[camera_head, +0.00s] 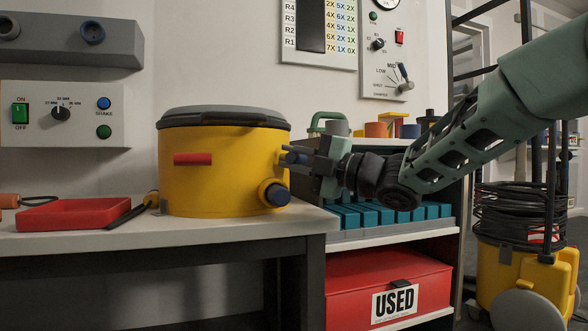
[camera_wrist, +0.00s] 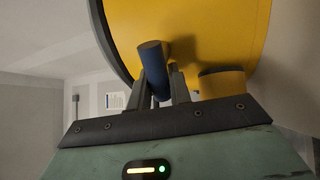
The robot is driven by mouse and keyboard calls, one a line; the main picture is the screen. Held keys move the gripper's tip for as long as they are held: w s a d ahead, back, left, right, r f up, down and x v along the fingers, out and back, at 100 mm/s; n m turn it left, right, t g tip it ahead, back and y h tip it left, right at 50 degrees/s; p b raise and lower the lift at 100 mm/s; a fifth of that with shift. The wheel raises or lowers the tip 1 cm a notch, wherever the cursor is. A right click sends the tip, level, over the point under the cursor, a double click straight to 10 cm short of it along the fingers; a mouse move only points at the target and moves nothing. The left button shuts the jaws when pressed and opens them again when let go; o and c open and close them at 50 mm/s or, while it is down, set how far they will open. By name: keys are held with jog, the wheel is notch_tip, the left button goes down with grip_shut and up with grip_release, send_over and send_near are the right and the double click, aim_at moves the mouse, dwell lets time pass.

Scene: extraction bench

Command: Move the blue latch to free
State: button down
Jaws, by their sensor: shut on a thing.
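The yellow drum (camera_head: 225,165) has a dark grey lid and stands on the bench. The blue latch (camera_head: 296,157) is a short blue bar on the drum's right side, partly hidden by my gripper. In the wrist view the blue latch (camera_wrist: 153,62) stands out from the yellow wall, between my two fingers. My gripper (camera_head: 303,159) reaches in from the right and is shut on the latch; it also shows in the wrist view (camera_wrist: 161,88). A red bar (camera_head: 193,159) lies level on the drum's front.
A red tray (camera_head: 66,214) and a black-and-orange tool (camera_head: 140,208) lie left of the drum. A shelf with teal blocks (camera_head: 385,215) and a red USED box (camera_head: 388,287) stands right, below my arm. A switch panel (camera_head: 62,115) is on the wall.

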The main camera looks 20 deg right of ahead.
jog(key=shift+f+n, duration=0.15)
jog(key=shift+n, duration=0.35)
jog(key=c, duration=1.3)
grip_release()
jog(key=shift+c, duration=0.2)
jog(key=p+v, duration=0.4)
jog(key=v, duration=1.3)
jog(key=shift+d, duration=0.25)
jog(key=shift+s, duration=0.1)
